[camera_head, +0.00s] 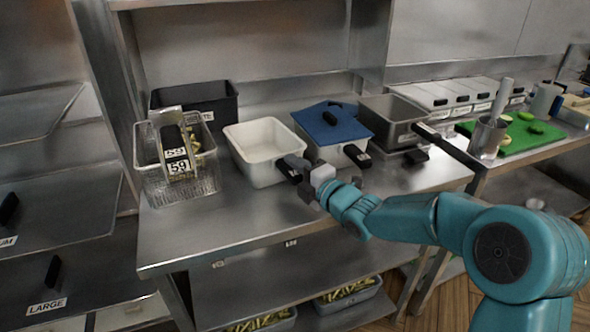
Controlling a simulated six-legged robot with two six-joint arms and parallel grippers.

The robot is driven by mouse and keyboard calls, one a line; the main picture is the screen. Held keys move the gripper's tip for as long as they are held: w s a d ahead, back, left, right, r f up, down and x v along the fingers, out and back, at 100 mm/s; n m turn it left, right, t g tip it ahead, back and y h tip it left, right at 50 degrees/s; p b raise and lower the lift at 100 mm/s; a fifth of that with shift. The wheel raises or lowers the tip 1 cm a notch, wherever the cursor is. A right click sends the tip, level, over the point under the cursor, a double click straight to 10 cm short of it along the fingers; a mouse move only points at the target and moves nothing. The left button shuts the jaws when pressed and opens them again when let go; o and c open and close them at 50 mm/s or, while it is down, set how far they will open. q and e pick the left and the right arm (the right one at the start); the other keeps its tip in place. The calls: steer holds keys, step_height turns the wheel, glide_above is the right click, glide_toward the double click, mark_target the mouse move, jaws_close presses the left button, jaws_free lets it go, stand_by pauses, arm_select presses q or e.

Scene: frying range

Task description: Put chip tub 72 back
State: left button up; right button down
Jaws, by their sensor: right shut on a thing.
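A white open tub (260,140) stands on the steel counter and looks empty. Its black handle (288,171) points toward the front. My right gripper (302,178) is shut on this handle, and the fingers partly hide it. No number 72 can be read on the tub from here. My left gripper is not in view.
A clear basket (205,182) with 59 tags stands left of the tub, with a black bin (225,103) behind. A blue-lidded tub (314,151) and a grey steel pan (380,127) stand close on the right. The counter's front strip (225,222) is clear.

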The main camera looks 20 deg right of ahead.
steer(key=c, duration=0.8)
jaws_free()
steer(key=shift+s, duration=0.1)
steer(key=b+v, duration=0.2)
steer(key=v, duration=1.4)
steer(key=shift+s+d, duration=0.1)
